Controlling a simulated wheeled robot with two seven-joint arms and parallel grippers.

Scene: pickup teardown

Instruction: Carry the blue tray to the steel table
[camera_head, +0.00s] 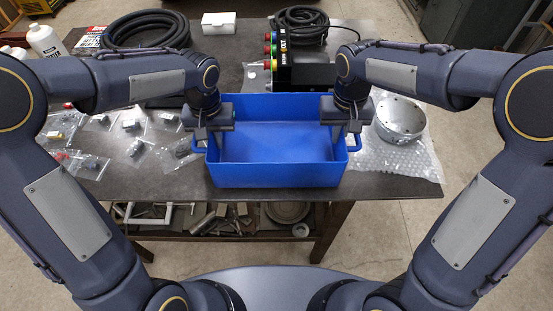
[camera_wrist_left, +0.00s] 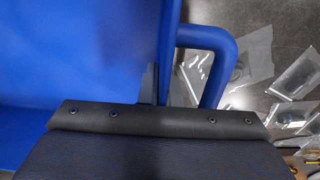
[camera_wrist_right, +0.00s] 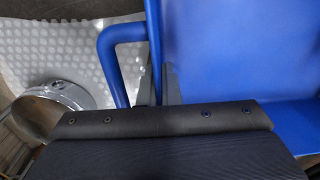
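The blue tray (camera_head: 275,174) sits level on the dark table near its front edge and looks empty. It has a loop handle on each short side. My left gripper (camera_head: 206,141) is at the tray's left side, pointing down by the left handle (camera_wrist_left: 222,50). My right gripper (camera_head: 346,134) is at the right side, by the right handle (camera_wrist_right: 108,52). The fingers of each gripper stand close to the tray's side wall, mostly hidden below the palm in the wrist views. Whether they press on the wall cannot be made out. I cannot identify the steel table in view.
The dark table (camera_head: 400,187) carries small parts in clear bags (camera_head: 133,147) at left. A metal ring part (camera_head: 400,118) lies on bubble wrap (camera_head: 424,166) at right. A black box with coloured connectors (camera_head: 307,72) stands behind the tray. A shelf with metal pieces is below.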

